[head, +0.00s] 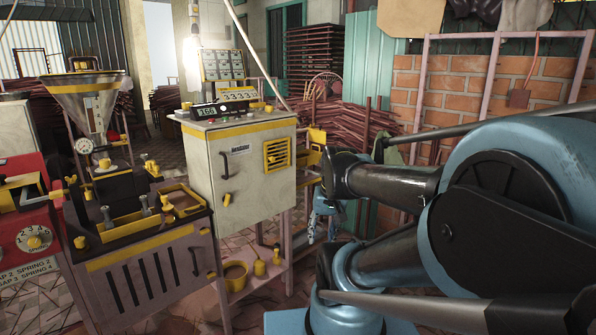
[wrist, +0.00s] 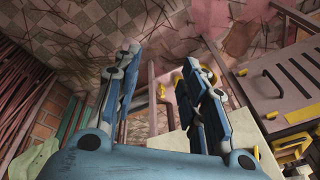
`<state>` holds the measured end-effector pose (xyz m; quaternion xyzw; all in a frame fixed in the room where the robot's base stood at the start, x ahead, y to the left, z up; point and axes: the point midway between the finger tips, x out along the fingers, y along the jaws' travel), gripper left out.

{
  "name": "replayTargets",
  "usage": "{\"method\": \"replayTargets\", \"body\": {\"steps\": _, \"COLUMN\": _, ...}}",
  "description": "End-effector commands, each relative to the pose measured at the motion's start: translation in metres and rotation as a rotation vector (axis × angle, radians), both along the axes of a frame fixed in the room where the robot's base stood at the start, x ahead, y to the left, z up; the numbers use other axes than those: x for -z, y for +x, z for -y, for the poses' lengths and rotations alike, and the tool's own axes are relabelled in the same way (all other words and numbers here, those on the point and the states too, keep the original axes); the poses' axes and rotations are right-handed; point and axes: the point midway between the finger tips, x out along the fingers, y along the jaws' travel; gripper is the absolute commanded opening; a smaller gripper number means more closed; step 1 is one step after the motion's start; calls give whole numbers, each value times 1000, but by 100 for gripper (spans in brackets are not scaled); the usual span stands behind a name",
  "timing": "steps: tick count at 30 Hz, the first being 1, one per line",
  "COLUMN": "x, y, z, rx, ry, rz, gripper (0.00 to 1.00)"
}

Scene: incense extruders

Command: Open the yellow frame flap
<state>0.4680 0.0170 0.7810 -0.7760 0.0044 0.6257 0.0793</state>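A yellow-framed flap (head: 183,198) seems to lie on top of the dark machine at the left in the head view. Another yellow frame, around a slatted vent (head: 277,153), is on the front of the cream cabinet; I cannot tell which one the task names. My gripper (head: 322,208) hangs right of the cabinet, partly behind my arm, apart from both frames. In the wrist view my gripper (wrist: 160,58) has its two fingers spread, with nothing between them. Yellow parts (wrist: 290,150) show at the lower right there.
The cream cabinet (head: 235,180) stands between the dark machine (head: 150,275) and my arm. A metal hopper (head: 85,90) rises above the dark machine. A pink stand with a yellow bucket (head: 236,273) is below the cabinet. Stacked sticks (head: 350,125) and a brick wall (head: 450,100) are behind.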

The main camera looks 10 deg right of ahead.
Motion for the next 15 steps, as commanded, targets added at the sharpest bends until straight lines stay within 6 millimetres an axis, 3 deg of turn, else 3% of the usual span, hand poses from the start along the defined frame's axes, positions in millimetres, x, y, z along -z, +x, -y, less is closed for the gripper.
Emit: {"method": "replayTargets", "body": {"steps": 15, "x": -49, "y": 141, "z": -39, "rx": 431, "ry": 422, "rz": 10, "gripper": 39}}
